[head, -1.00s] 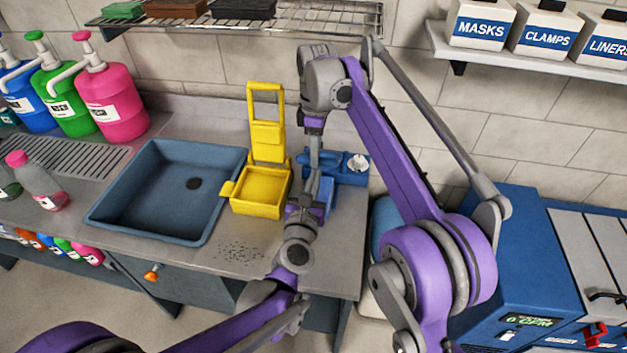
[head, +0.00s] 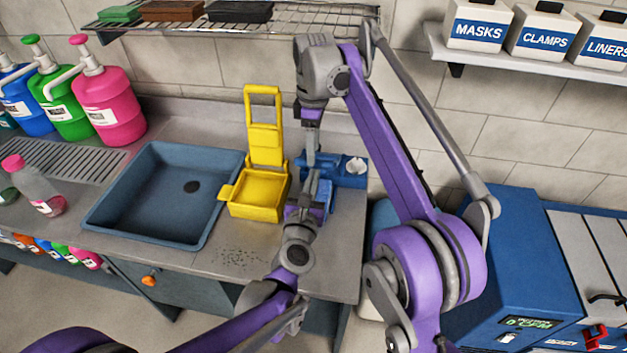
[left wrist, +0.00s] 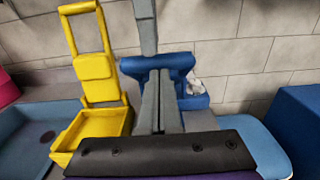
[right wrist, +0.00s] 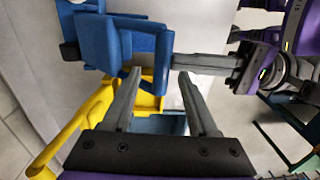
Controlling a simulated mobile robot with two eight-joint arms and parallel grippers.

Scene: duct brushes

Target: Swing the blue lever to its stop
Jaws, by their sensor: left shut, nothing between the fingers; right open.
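The blue fixture (head: 347,169) stands on the counter right of the yellow wringer. A blue part, seemingly the lever (head: 323,194), shows at its front, partly hidden by my grippers. The right wrist view shows the blue body (right wrist: 100,40) and a blue arm-like piece (right wrist: 155,62) close up. My left gripper (head: 312,184) is shut and empty beside the blue part; its closed fingers show in the left wrist view (left wrist: 160,95). Whether they touch it is unclear. My right gripper (right wrist: 160,78) is open and empty, pointing down at the fixture from above.
The yellow wringer (head: 258,192) stands close on the left, beside the blue sink (head: 160,205). Pump bottles (head: 108,110) stand farther left. A wire shelf (head: 300,22) hangs above. A blue machine (head: 515,270) stands to the right. The counter's front strip is clear.

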